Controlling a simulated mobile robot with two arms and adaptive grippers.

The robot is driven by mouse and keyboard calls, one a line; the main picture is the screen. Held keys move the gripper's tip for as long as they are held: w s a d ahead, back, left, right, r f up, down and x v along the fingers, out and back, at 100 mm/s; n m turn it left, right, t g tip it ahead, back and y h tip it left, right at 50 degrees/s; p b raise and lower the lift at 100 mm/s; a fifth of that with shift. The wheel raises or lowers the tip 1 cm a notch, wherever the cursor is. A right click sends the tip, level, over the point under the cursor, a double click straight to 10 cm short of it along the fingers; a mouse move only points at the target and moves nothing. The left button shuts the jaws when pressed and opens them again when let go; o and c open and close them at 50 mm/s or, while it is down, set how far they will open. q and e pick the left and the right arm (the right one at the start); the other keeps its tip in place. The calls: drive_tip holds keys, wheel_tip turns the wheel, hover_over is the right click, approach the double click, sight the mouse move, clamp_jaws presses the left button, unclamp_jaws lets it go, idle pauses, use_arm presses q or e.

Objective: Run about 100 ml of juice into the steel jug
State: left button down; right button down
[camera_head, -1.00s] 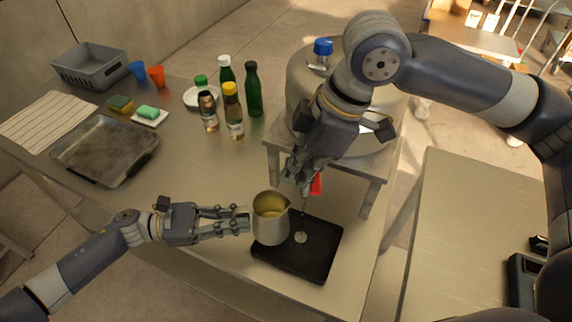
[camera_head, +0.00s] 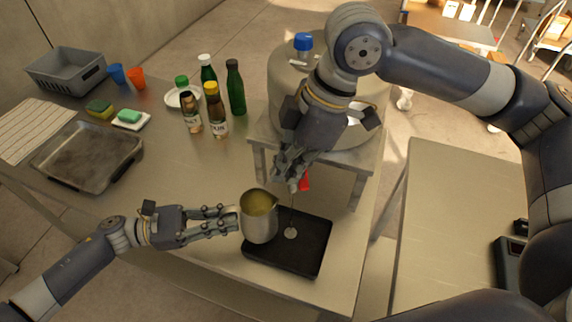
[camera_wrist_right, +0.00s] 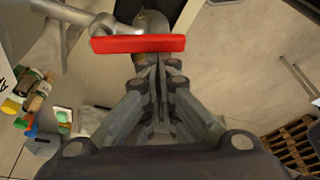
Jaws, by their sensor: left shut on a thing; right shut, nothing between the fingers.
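The steel jug (camera_head: 260,226) has a yellowish inside; whether that is juice or reflection is hard to tell. My left gripper (camera_head: 234,219) is shut on its left side and holds it over the left part of the black tray (camera_head: 307,262). The steel juice dispenser (camera_head: 287,83) has a tap with a red lever (camera_head: 304,181), also in the right wrist view (camera_wrist_right: 138,43). My right gripper (camera_head: 289,180) is shut and empty, close to the lever; contact is unclear. A thin dark line falls from the tap to a pale round spot (camera_head: 291,232) on the tray, right of the jug.
The dispenser stands on a small raised stand (camera_head: 330,163). Several bottles, including a green one (camera_head: 235,90), stand behind the jug. A metal tray (camera_head: 87,155), a grey crate (camera_head: 66,72) and sponges lie to the left. The tabletop between them and the jug is clear.

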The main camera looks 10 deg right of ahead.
drive_tip(key=shift+d, duration=0.1)
drive_tip(key=shift+s+d+n+g, duration=0.25)
drive_tip(key=shift+d+n, duration=0.3)
drive_tip(key=shift+n, duration=0.35)
drive_tip(key=shift+s+d+n+g, duration=0.15)
drive_tip(key=shift+d+n+g, duration=0.3)
drive_tip(key=shift+n, duration=0.45)
use_arm(q)
drive_tip(key=shift+r, duration=0.1)
use_arm(e)
drive_tip(key=shift+w+d, duration=0.2)
drive_tip(key=shift+d, duration=1)
drive_tip(key=shift+w+d, duration=0.2)
drive_tip(key=shift+d, duration=1.1)
